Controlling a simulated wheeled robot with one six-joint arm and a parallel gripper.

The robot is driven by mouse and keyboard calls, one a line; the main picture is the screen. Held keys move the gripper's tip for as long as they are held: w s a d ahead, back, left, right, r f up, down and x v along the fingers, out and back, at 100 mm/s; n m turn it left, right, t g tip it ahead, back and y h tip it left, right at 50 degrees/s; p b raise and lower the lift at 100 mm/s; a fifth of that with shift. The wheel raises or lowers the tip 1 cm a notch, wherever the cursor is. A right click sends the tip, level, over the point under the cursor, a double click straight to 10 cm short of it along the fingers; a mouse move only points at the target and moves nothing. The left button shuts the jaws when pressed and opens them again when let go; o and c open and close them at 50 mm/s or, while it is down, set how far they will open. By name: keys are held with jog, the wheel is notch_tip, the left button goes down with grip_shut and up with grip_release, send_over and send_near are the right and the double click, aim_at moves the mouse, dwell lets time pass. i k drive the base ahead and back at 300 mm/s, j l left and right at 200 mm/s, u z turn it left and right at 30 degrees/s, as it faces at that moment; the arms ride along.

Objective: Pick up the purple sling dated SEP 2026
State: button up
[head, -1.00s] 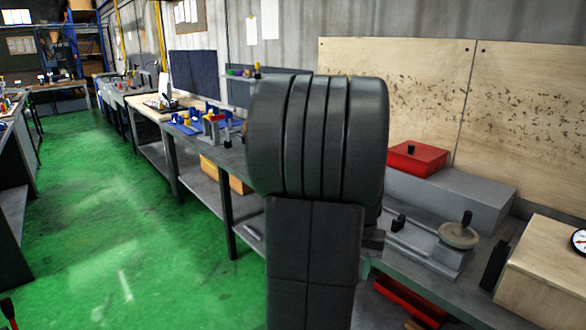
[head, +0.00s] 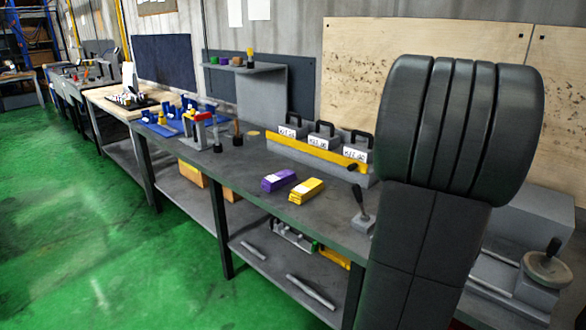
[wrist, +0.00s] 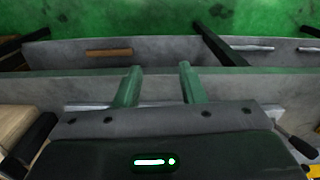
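A purple folded sling (head: 278,180) with a pale label lies flat on the grey workbench (head: 240,178) in the head view. The label's date is too small to read. A yellow folded sling (head: 306,191) lies just right of it, also with a pale label. My gripper (wrist: 160,68) shows in the wrist view with its two green fingers apart and nothing between them. It is over the bench's edge. Neither sling can be made out in the wrist view. In the head view my arm hides the gripper and part of the bench at right.
Grey blocks with black handles (head: 323,137) stand behind a yellow bar (head: 315,152) at the bench's back. A black-knobbed lever (head: 361,210) stands right of the slings. Metal bars lie on the lower shelf (head: 262,262). A handwheel (head: 548,268) is at far right. Green floor is clear at left.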

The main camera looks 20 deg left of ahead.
aim_at(277, 181)
jog(key=i+j, duration=0.2)
jog(key=j, duration=0.2)
jog(key=i+j, duration=0.25)
jog(key=j, duration=0.15)
jog(key=i+j+z, duration=0.1)
jog(key=j, duration=0.3)
jog(key=i+j, duration=0.3)
jog(key=j, duration=0.15)
jog(key=i+j, duration=0.2)
jog(key=j, duration=0.2)
jog(key=i+j+z, duration=0.1)
jog(key=j, duration=0.3)
jog(key=i+j, duration=0.3)
jog(key=j, duration=0.15)
jog(key=i+j, duration=0.2)
jog(key=j, duration=0.25)
